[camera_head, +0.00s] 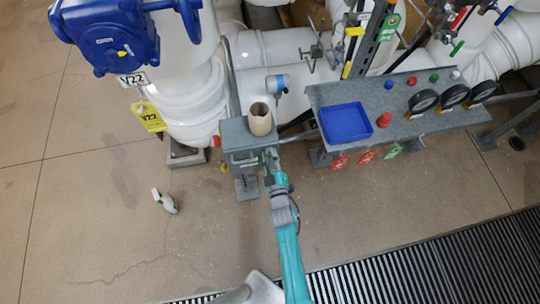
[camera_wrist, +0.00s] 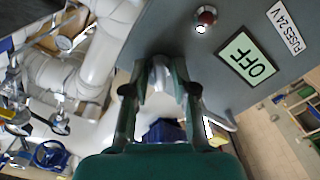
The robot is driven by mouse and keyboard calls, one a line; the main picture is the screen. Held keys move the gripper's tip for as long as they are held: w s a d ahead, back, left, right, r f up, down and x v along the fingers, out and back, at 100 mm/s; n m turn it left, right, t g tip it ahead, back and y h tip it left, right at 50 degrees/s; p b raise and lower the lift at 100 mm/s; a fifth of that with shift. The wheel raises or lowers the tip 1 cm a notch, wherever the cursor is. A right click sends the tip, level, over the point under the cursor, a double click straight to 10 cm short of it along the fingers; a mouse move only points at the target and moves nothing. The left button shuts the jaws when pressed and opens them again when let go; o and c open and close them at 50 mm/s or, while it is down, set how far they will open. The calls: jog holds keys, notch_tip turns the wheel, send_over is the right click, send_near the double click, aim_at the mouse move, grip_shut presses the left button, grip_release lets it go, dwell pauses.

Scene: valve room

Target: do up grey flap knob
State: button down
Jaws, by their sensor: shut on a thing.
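The grey flap (camera_wrist: 222,95) fills the upper right of the wrist view as a flat grey panel. It belongs to the small grey box (camera_head: 236,132) near the middle of the head view. A silvery grey knob (camera_wrist: 162,78) sits between the two dark green fingers of my gripper (camera_wrist: 160,72), which is shut on it. In the head view my gripper (camera_head: 270,158) is at the front of the box. The arm hides part of the box front there, and the fingers cover the knob's sides. I cannot tell how far the knob is turned.
The panel bears a red lamp (camera_wrist: 207,15), an OFF sign (camera_wrist: 247,56) and a fuse label (camera_wrist: 290,25). A beige cup (camera_head: 260,120) stands on the box. A grey bench with a blue tray (camera_head: 345,122) is at right. A white-green bottle (camera_head: 164,201) lies on the open floor at left.

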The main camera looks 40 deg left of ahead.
jog(key=shift+m, duration=3.8)
jog(key=shift+f, duration=0.1)
jog(key=c, duration=1.2)
grip_release()
jog(key=shift+s+d, duration=0.1)
jog(key=v, duration=1.1)
jog(key=shift+s+d, duration=0.25)
jog(key=shift+d, duration=0.1)
